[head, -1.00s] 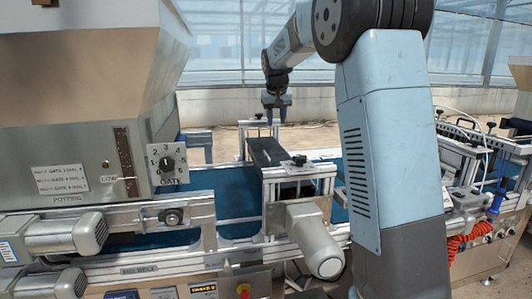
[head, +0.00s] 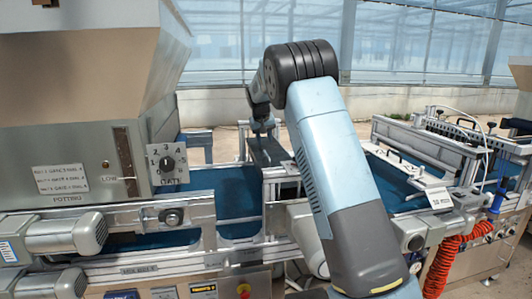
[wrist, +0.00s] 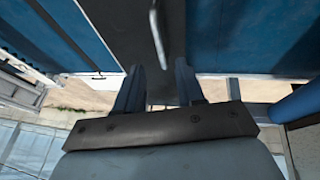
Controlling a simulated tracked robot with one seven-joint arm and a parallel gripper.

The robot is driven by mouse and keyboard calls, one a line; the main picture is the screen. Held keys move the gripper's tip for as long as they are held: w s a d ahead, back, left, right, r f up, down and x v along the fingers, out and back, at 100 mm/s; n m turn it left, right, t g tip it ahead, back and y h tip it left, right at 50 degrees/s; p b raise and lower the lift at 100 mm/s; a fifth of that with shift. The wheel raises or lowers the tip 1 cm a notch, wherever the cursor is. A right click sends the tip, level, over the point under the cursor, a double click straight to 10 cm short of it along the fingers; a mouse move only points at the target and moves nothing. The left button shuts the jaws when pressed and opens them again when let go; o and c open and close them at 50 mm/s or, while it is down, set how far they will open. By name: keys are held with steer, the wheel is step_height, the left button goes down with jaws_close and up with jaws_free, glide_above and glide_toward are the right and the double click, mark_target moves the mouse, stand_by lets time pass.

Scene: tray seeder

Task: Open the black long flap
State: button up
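The black long flap (head: 267,151) is a dark narrow panel lying across the conveyor, just right of the potting hopper. In the wrist view the dark panel (wrist: 125,25) runs up the picture between blue belt areas. A silver bar handle (wrist: 158,38) stands on it, ahead of the fingertips and roughly in line with the gap between them. My gripper (wrist: 158,72) is open, its two dark fingers apart with nothing between them. In the head view my gripper (head: 262,128) is over the flap's far end; its fingertips are hard to make out there. I cannot tell whether they touch the flap.
The potting hopper (head: 90,110) with its gate dial (head: 167,162) stands close on the left. A metal frame (head: 282,185) borders the flap's near end, partly behind my arm. The blue belt (head: 238,210) runs below. More machine frames and a red coiled hose (head: 447,262) are on the right.

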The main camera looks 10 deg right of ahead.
mark_target(266, 154)
steer(key=x, duration=0.7)
steer(key=shift+w+f, duration=0.1)
steer(key=shift+f, duration=0.2)
steer(key=shift+c, duration=0.2)
jaws_close()
